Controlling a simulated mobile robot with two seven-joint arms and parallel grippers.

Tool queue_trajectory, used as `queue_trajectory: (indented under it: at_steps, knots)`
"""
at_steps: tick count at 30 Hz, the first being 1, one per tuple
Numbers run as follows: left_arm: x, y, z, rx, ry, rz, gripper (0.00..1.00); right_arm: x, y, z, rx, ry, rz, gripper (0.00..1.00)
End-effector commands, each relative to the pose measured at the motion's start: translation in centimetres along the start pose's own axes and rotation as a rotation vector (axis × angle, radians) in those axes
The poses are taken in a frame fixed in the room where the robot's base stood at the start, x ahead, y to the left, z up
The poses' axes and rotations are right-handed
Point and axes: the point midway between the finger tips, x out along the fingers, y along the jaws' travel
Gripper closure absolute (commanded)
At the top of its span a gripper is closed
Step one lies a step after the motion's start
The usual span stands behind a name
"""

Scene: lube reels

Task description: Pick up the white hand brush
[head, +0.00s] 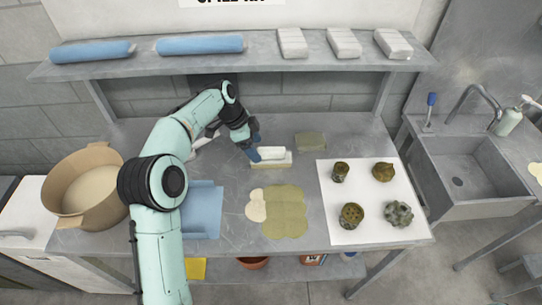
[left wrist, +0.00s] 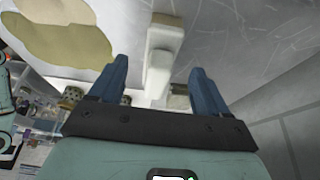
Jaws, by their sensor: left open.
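The white hand brush (head: 272,154) lies on the grey metal workbench, with a white top and cream lower part. My left gripper (head: 255,148) is at the brush's left end, its blue fingers apart. In the left wrist view, the brush (left wrist: 160,62) runs lengthwise between the two open fingers of my left gripper (left wrist: 160,85); I cannot tell whether they touch it. Part of the brush is hidden by the gripper in the head view. My right gripper is not in view.
A white mat (head: 345,235) with several metal parts is at right. A tan tub (head: 110,205) stands left. A shelf (head: 270,62) runs above the bench's back, and a green-grey block (head: 310,142) lies behind the brush.

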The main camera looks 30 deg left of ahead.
Motion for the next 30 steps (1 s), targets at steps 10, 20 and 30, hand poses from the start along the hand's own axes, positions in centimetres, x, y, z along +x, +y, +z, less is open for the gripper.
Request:
queue_trajectory:
  at_steps: [10, 20, 30]
  knots:
    - [1.3, 0.0, -3.1, 0.001, 0.0, 0.001, 0.23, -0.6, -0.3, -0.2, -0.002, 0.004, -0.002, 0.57]
    - [5.9, 0.0, -3.6, -0.001, -0.001, 0.001, 0.23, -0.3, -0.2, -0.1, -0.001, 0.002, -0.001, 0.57]
    - [6.5, 0.0, -3.6, -0.001, 0.0, -0.001, 0.3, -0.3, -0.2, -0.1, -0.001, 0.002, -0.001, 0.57]
